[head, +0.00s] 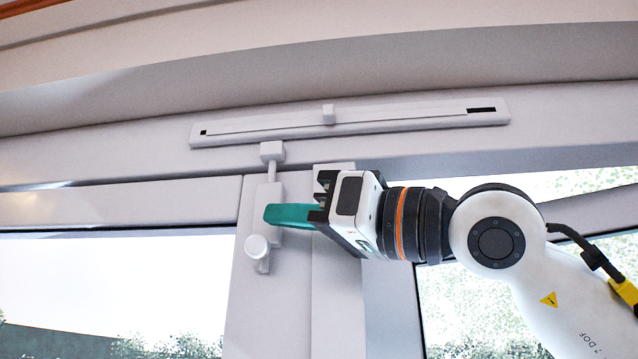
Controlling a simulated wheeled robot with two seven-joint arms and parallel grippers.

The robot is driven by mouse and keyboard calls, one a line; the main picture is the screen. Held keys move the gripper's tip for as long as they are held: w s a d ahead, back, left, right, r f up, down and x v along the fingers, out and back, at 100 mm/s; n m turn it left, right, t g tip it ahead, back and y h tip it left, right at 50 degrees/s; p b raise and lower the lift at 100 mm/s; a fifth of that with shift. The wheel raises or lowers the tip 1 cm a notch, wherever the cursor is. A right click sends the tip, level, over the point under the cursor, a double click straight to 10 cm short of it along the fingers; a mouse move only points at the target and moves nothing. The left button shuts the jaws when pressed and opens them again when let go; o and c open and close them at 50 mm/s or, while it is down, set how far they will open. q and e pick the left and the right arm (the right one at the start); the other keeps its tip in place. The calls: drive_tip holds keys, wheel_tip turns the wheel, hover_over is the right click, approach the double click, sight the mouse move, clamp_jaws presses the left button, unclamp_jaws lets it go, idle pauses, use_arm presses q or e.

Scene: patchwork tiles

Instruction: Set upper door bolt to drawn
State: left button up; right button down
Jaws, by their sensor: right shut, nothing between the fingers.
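The upper door bolt (269,203) is a white upright bolt on the door's frame, left of centre. Its thin rod rises to the small white keeper block (272,151) on the frame above and appears to reach it. A round white knob (257,247) sticks out at the bolt's lower end. My right gripper (270,214) comes in from the right, its teal fingers shut with nothing between them. The fingertips overlap the bolt body in the picture, just above and right of the knob, and hide part of it. Whether they touch it I cannot tell. My left gripper is out of view.
A long white slotted vent strip (420,121) with a small slider tab (328,114) runs along the frame above. Window panes lie on both sides of the door stiles. The space left of the knob, before the left pane (110,290), is clear.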

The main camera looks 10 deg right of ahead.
sight(253, 257)
drive_tip(key=shift+w+f, duration=0.15)
drive_tip(key=shift+f, duration=0.35)
drive_tip(key=shift+a, duration=0.1)
drive_tip(key=shift+f, duration=0.35)
wheel_tip(253, 257, down, 4)
drive_tip(key=b, duration=0.3)
drive_tip(key=shift+r, duration=0.4)
